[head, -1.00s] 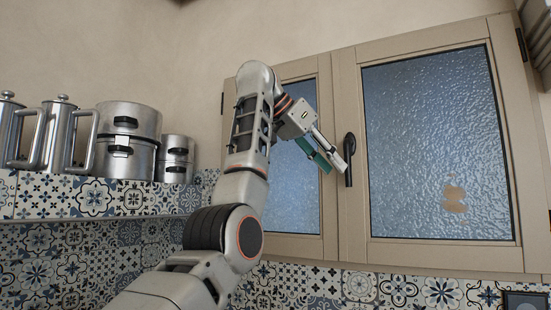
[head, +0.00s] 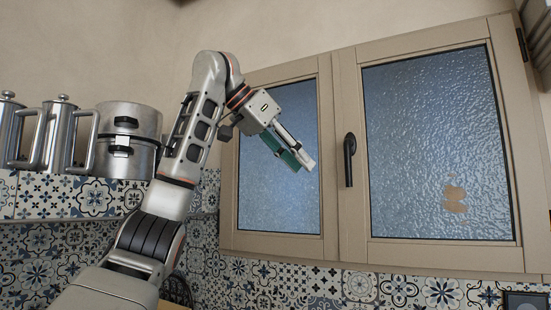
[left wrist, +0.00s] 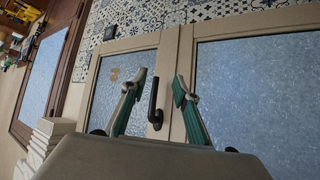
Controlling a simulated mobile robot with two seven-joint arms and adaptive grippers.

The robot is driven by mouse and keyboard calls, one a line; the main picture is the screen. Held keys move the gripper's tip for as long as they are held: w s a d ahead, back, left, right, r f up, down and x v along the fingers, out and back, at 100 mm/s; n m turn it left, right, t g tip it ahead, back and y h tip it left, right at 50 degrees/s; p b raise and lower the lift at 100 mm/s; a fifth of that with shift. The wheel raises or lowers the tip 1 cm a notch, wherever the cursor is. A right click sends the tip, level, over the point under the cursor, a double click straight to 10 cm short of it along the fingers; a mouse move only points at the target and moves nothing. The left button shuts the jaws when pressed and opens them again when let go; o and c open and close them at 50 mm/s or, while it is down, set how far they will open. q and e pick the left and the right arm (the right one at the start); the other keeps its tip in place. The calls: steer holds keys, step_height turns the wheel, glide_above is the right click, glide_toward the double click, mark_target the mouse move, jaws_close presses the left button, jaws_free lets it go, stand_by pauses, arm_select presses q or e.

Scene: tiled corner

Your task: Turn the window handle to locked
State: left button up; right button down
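The black window handle (head: 349,158) is on the middle frame of the beige two-pane window (head: 345,215). In the head view its grip hangs straight down from the pivot at its top. My left gripper (head: 303,163) is in front of the left pane, left of the handle and apart from it. In the left wrist view the two green-padded fingers (left wrist: 158,88) are spread with a gap between them, and the handle (left wrist: 155,104) shows beyond that gap, nearer the left finger. The gripper holds nothing. My right gripper is not in view.
Steel pots (head: 128,140) and jugs (head: 58,132) stand on a tiled ledge (head: 75,197) at the left, close to my left arm. Patterned tiles (head: 355,285) run below the window. The space before the right pane (head: 435,140) looks clear.

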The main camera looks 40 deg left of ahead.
arm_select(q)
steer(key=s, duration=0.1)
steer(key=s+a, duration=0.1)
steer(key=s, duration=0.3)
steer(key=shift+s+a, duration=0.1)
steer(key=shift+a, duration=0.15)
stand_by(0.4)
